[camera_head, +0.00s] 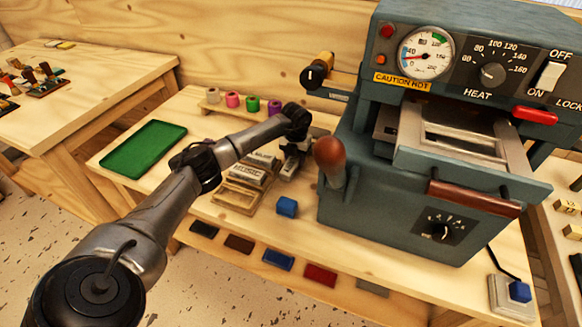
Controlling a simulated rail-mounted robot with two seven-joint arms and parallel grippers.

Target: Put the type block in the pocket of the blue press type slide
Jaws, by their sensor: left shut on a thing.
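My left gripper (290,164) reaches over the wooden bench and points down just right of a wooden tray (235,196) of type blocks. It is shut on a small, greyish thing, probably a type block, mostly hidden by the fingers. Other type blocks with raised lettering (246,175) lie in the tray. The blue-grey press (360,160) stands to the right of the gripper. Its type slide (448,148) shows as a pale metal frame at the front, under the dial panel; its pocket is hard to make out. My right gripper is not in view.
A blue cube (287,206) sits in front of the gripper. The press's brown-knobbed lever (330,156) stands close to its right. Coloured foil rolls (232,99) stand behind, and a green tray (143,147) lies at the left. Coloured pieces (278,259) lie along a lower shelf.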

